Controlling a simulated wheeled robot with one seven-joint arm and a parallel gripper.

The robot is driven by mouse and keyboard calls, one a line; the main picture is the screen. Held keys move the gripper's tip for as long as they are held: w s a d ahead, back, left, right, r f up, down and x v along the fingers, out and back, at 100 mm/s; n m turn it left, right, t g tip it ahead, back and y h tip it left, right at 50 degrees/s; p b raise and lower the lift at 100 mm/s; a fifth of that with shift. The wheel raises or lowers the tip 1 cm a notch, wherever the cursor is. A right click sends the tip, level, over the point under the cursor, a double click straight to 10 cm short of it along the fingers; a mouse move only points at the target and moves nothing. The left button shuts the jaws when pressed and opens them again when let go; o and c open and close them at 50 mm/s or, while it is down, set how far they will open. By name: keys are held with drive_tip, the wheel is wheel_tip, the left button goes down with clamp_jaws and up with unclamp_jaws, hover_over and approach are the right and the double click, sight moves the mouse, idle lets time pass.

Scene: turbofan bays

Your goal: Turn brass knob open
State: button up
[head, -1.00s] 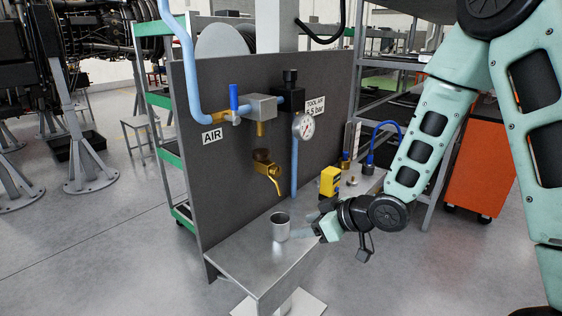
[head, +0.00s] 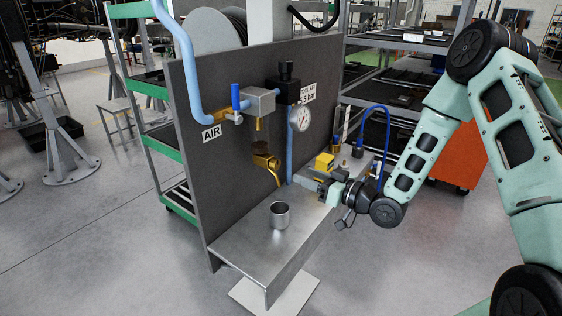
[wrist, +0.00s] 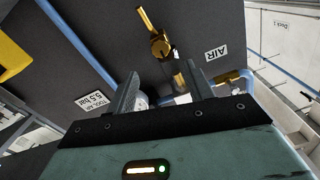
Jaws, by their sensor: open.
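The brass tap (head: 266,164) sticks out from the dark upright panel (head: 215,190), with its spout pointing down and a dark brownish round part, perhaps the knob, on top. In the wrist view the tap (wrist: 160,46) appears beyond my fingers with nothing between its jaws and itself. My gripper (head: 298,182) is in the head view to the right of the spout and slightly below the tap body, apart from it. Its two fingers (wrist: 163,88) are spread and empty.
A metal cup (head: 280,214) stands on the steel shelf (head: 245,250) below the spout. A pressure gauge (head: 303,118), a blue-handled valve (head: 236,97) and a blue pipe (head: 290,150) are on the panel.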

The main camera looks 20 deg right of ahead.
sight(278, 165)
drive_tip(key=p+x, duration=0.2)
drive_tip(key=x, duration=0.7)
drive_tip(key=shift+w+a+p, duration=0.1)
drive_tip(key=shift+p, duration=0.2)
drive_tip(key=shift+c, duration=0.3)
drive_tip(key=c, duration=0.9)
